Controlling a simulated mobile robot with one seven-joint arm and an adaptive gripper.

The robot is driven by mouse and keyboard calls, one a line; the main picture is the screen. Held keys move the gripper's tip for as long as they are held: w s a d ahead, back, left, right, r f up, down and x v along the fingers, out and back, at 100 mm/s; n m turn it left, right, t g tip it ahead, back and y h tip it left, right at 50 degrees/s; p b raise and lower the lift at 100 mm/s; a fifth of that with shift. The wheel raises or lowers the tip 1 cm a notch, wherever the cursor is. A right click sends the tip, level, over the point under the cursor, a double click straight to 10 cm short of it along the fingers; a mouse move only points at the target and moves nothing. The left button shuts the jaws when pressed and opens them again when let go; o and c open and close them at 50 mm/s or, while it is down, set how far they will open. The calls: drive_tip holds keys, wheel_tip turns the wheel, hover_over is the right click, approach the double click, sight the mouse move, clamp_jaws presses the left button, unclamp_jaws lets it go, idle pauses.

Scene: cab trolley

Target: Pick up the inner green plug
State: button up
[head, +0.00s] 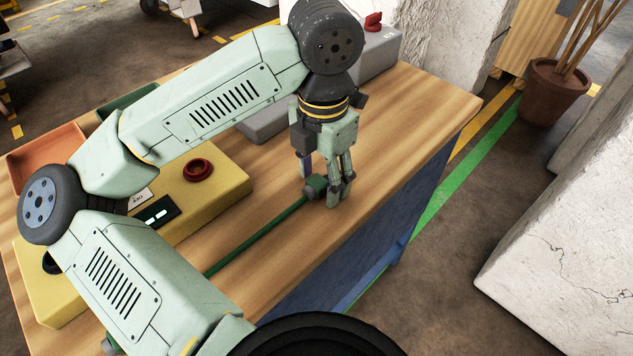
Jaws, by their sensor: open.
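A green plug (317,184) lies on the wooden trolley top, at the end of a dark green cable (256,238) that runs down-left. My gripper (336,190) points down at this plug, with its fingers low around or right beside it. The fingers are open; I cannot tell whether they touch the plug, since they hide part of it. Another small greenish piece (109,345) shows at the bottom left, mostly hidden by my arm. I cannot tell from this view which is the inner plug.
A yellow control box (225,190) with a red button (198,169) stands left of the gripper. Grey boxes (376,58) stand behind it, and an orange tray (45,152) is at far left. The wooden top (415,110) is clear to the right, up to its edge.

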sight(322, 178)
drive_tip(key=shift+c, duration=0.2)
clamp_jaws()
idle(0.4)
drive_tip(key=shift+r, duration=0.15)
wheel_tip(322, 178, up, 10)
drive_tip(key=b, duration=0.1)
